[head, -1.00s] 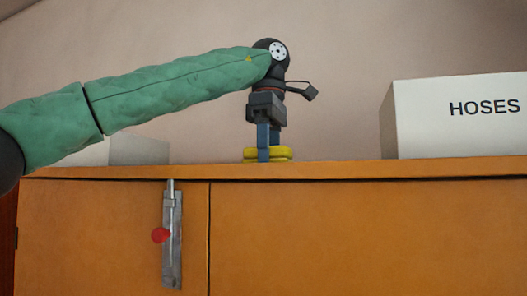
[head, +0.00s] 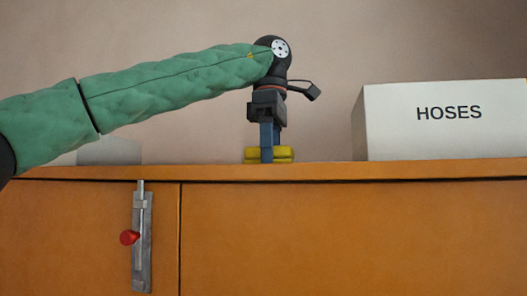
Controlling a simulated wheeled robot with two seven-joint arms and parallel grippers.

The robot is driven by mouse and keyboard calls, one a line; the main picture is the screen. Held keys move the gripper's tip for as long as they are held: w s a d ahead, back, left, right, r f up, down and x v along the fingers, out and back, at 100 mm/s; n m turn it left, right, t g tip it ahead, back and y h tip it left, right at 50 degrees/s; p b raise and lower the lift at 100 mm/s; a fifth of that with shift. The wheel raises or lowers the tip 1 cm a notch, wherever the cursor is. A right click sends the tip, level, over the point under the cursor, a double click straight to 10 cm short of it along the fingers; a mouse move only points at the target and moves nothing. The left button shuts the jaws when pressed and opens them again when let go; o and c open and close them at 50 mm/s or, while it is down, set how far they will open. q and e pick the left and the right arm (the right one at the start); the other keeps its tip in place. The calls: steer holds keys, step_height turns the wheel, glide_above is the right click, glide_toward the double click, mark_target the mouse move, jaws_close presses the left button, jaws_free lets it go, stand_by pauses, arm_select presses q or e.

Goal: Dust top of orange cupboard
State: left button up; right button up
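The orange cupboard (head: 340,225) fills the lower part of the head view, and its top shows as a thin edge-on strip (head: 400,172). My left gripper (head: 268,152) comes in on a green-sleeved arm and points straight down over the cupboard top. Its blue fingers are shut on a yellow pad (head: 285,155), which shows on both sides of them. The pad sits at the cupboard top and appears to touch it. The top surface is seen almost edge-on, so dust on it cannot be told. My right gripper is not in view.
A white box marked HOSES (head: 445,125) stands on the cupboard top to the right of the pad, with a clear gap between. A pale grey object (head: 112,152) stands at the left, partly behind my arm. A metal bolt with a red knob (head: 130,237) is on the cupboard front.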

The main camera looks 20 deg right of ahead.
mark_target(287, 151)
arm_select(q)
steer(key=shift+s+d+f, duration=0.1)
steer(key=shift+s+d, duration=0.35)
steer(key=shift+d, duration=0.15)
steer(key=shift+s+d, duration=0.4)
steer(key=shift+d, duration=0.2)
steer(key=shift+d, duration=0.1)
